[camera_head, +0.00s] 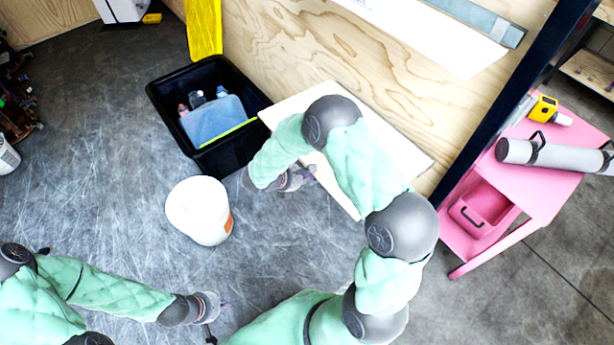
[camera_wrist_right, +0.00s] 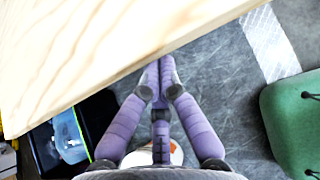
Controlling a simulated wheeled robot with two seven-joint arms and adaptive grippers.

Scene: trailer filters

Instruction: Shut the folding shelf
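The folding shelf (camera_head: 392,150) is a pale wooden board standing out from the plywood wall, partly hidden behind my right arm. Its underside or face fills the upper left of the right wrist view (camera_wrist_right: 90,50). My right gripper (camera_head: 309,171) is beside the board's front edge. In the wrist view its purple fingers (camera_wrist_right: 160,68) come together at the tips, with nothing seen between them. The tips appear right at the board's edge; I cannot tell whether they touch. My left gripper (camera_head: 217,308) is low over the floor, away from the shelf; its fingers are too small to read.
A black bin (camera_head: 165,97) with bottles and a blue item stands left of the shelf by the wall. A white bucket (camera_head: 196,212) stands on the floor in front. A pink cart (camera_head: 548,190) is at right, beyond a dark post (camera_head: 505,100).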

